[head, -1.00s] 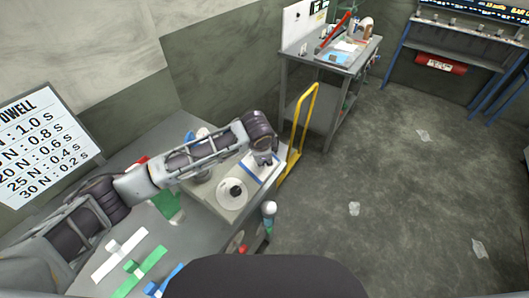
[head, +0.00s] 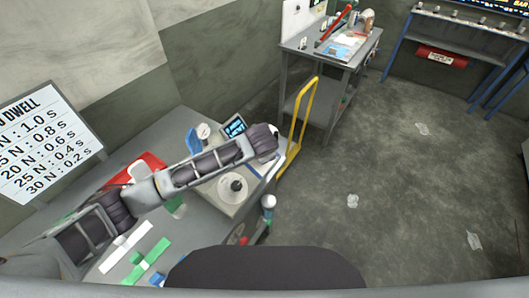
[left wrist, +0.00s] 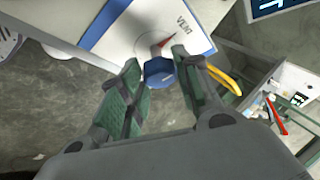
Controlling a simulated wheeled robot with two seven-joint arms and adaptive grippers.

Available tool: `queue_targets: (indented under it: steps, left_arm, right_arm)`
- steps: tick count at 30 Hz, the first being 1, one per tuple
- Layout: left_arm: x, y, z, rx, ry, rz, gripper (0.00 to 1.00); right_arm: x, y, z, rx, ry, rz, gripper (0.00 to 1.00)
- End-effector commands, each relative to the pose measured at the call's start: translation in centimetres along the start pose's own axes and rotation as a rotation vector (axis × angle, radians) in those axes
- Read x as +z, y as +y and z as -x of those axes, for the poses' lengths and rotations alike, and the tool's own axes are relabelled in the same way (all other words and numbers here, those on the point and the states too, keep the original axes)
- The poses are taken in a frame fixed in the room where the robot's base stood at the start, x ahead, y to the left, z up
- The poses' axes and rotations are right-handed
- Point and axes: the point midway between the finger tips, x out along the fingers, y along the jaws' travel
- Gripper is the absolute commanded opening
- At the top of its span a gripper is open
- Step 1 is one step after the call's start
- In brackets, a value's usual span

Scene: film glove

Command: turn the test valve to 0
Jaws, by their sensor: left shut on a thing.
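The test valve's blue knob (left wrist: 160,73) shows in the left wrist view, on a pale panel with a blue stripe. A red pointer (left wrist: 165,41) by the knob points up and right, towards the printed word VENT. My left gripper (left wrist: 156,62) has one green-padded finger on each side of the knob and is shut on it. The mark 0 cannot be made out. In the head view my left arm reaches over the grey-white test box (head: 217,200), and its wrist hides the fingers and knob. My right gripper is not in view.
A round white disc with a black knob (head: 232,188) is on the box's top. A lit screen (head: 234,127) and a small gauge (head: 203,131) stand behind. A yellow rail (head: 302,120) stands close to the right of my wrist.

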Motion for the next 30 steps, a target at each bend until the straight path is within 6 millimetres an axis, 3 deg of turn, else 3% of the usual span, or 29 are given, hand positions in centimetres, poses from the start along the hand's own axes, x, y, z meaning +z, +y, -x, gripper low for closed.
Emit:
queue_targets:
  steps: [3,4,9,22,30]
  left_arm:
    - [0.0,0.0,0.0,0.001,0.001,0.000,0.09]
    - [0.0,0.0,0.0,0.001,0.001,0.000,0.34]
    - [0.0,0.0,0.0,0.001,0.001,0.000,0.54]
    - [0.0,0.0,0.2,0.001,0.000,-0.001,0.54]
    - [0.0,0.0,2.0,0.001,0.001,-0.001,0.54]
  right_arm:
    - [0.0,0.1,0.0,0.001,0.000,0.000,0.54]
    - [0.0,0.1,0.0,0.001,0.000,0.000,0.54]
    - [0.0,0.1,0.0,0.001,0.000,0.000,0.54]
    - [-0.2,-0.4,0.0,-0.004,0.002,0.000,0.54]
    - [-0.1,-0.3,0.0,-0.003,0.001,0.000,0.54]
